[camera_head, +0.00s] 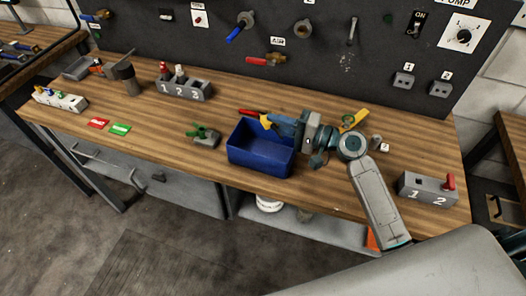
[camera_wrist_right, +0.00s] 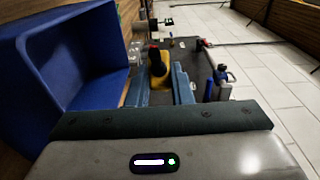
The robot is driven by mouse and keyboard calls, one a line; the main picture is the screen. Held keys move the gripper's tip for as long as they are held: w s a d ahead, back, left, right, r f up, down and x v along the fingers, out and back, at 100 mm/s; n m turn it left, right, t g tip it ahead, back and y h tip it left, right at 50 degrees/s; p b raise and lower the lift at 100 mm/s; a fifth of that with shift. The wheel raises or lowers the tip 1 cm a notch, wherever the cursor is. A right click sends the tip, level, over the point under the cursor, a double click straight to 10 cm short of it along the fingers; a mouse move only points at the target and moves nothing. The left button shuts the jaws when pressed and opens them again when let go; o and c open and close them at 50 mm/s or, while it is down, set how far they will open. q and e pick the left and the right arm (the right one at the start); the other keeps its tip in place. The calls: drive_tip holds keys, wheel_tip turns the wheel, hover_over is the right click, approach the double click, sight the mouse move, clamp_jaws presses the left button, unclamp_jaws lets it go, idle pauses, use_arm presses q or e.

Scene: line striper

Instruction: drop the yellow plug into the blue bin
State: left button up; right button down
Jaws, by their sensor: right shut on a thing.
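The blue bin (camera_head: 258,158) stands open near the front middle of the bench. Its wall also fills the left of the wrist view (camera_wrist_right: 38,75). My right gripper (camera_head: 284,123) reaches in from the right, at the bin's back right edge. It is shut on the yellow plug (camera_head: 267,121), which shows in the head view over the bin's back rim. In the wrist view the plug (camera_wrist_right: 158,72), with a dark end, sits between the two blue-grey fingers (camera_wrist_right: 160,88), to the right of the bin's wall. My left gripper is out of view.
A red-handled item (camera_head: 250,112) lies behind the bin. A green item on a grey base (camera_head: 205,137) stands left of it. A yellow item (camera_head: 354,119) shows behind my right arm. A grey block numbered 1 and 2 (camera_head: 428,190) is at the right.

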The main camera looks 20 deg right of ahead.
drive_tip(key=c, duration=1.3)
unclamp_jaws()
drive_tip(key=shift+c, duration=0.2)
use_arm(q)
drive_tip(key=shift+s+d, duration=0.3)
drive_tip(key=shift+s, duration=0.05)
use_arm(e)
drive_tip(key=shift+o, duration=0.7)
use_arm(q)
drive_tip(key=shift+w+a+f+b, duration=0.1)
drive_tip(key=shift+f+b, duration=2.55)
use_arm(e)
drive_tip(key=v, duration=1)
drive_tip(key=shift+s+d, duration=0.25)
